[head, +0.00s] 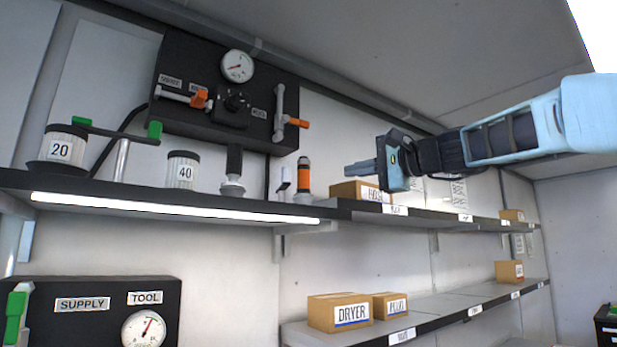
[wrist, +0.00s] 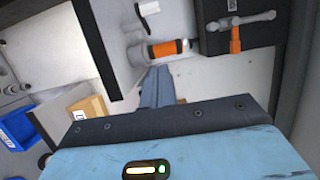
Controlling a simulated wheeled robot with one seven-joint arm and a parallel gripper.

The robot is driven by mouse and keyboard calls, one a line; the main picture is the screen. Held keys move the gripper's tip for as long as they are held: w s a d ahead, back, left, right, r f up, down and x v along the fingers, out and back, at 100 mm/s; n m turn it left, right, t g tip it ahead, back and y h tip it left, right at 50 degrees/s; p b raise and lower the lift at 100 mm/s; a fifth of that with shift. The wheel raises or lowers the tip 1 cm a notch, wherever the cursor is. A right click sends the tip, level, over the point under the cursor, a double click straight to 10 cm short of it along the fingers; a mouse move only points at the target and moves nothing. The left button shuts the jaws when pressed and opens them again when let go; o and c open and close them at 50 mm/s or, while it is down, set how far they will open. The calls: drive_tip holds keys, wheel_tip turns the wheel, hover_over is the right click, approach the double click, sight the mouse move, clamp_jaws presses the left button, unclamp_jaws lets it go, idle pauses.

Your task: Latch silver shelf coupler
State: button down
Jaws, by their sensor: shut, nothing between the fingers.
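My gripper (head: 352,170) is shut and empty, above the upper shelf and pointing left. Its closed fingers also show in the wrist view (wrist: 157,72). An upright fitting with an orange band and dark ends (head: 304,178) stands on the shelf just left of the fingertips, with a gap between. In the wrist view this orange-banded fitting (wrist: 168,47) has a silvery collar and lies just beyond the fingertips. A small pale upright piece (head: 284,184) stands beside it. A dark-topped fitting with a silver base (head: 233,186) stands further left. I cannot tell which is the named coupler, or its latch state.
A black panel (head: 190,65) with a gauge and orange-handled levers hangs behind the shelf. A cardboard box (head: 345,190) sits below the gripper on the upper shelf (head: 440,212). White canisters stand at left. More boxes sit on the lower shelf (head: 450,312).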

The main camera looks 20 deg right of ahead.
sight(283, 181)
drive_tip(key=p+x, duration=0.4)
drive_tip(key=x, duration=0.5)
drive_tip(key=shift+a+r+p, duration=0.15)
drive_tip(key=shift+p, duration=0.2)
drive_tip(key=a, duration=0.1)
drive_tip(key=a+p, duration=0.1)
drive_tip(key=a, duration=0.1)
drive_tip(key=shift+s+a, duration=0.1)
drive_tip(key=shift+s, duration=0.15)
drive_tip(key=shift+s+a+f, duration=0.1)
drive_tip(key=shift+a+f, duration=0.1)
drive_tip(key=shift+a, duration=0.3)
drive_tip(key=shift+a+f, duration=0.1)
drive_tip(key=shift+a, duration=0.05)
